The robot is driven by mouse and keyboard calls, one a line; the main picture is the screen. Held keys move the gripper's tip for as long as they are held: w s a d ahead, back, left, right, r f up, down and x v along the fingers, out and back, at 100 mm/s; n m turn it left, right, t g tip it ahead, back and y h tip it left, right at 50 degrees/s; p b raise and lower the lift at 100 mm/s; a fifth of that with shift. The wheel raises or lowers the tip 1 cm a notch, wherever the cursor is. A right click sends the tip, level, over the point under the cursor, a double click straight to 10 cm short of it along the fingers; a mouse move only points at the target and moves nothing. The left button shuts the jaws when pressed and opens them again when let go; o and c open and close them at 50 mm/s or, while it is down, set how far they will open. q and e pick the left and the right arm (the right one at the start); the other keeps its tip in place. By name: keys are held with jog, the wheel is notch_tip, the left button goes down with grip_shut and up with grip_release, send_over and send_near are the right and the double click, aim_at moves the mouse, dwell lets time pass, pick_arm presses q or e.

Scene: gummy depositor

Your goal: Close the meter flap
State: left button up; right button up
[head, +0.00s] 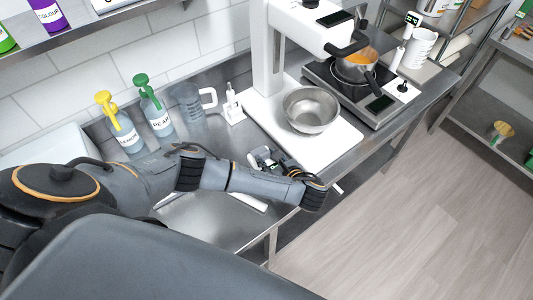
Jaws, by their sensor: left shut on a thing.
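My left arm comes in from the left across the counter, and its wrist bends back at the counter's front edge. My left gripper (266,159) is small and partly hidden behind the forearm, just in front of the white stand's base. It is shut on a small light thing with a touch of green at the fingers. I cannot tell whether this is the meter, and I cannot make out a flap or its position. My right gripper is not in view.
A metal bowl (311,109) sits on the white stand's base (262,121). Two pump bottles (124,131) (157,117) and a clear jug (188,104) stand along the wall. A pot (355,70) sits on a hotplate (375,108). Floor is free at right.

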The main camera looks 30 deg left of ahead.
pick_arm(q)
jog(key=shift+s+d+f+t+y+b, duration=0.1)
jog(key=shift+d+f+t+y+b, duration=0.1)
jog(key=shift+f+t+y+b, duration=0.35)
jog(key=shift+y, duration=0.25)
jog(key=o, duration=1.2)
jog(key=shift+c, duration=0.2)
jog(key=v, duration=0.5)
jog(key=shift+d+f, duration=0.2)
jog(key=shift+d, duration=0.1)
jog(key=shift+s+d+r, duration=0.15)
jog(key=shift+s+d, duration=0.05)
jog(key=shift+s, duration=0.1)
jog(key=v, duration=0.6)
jog(key=shift+w+r, duration=0.15)
jog(key=shift+r, duration=0.05)
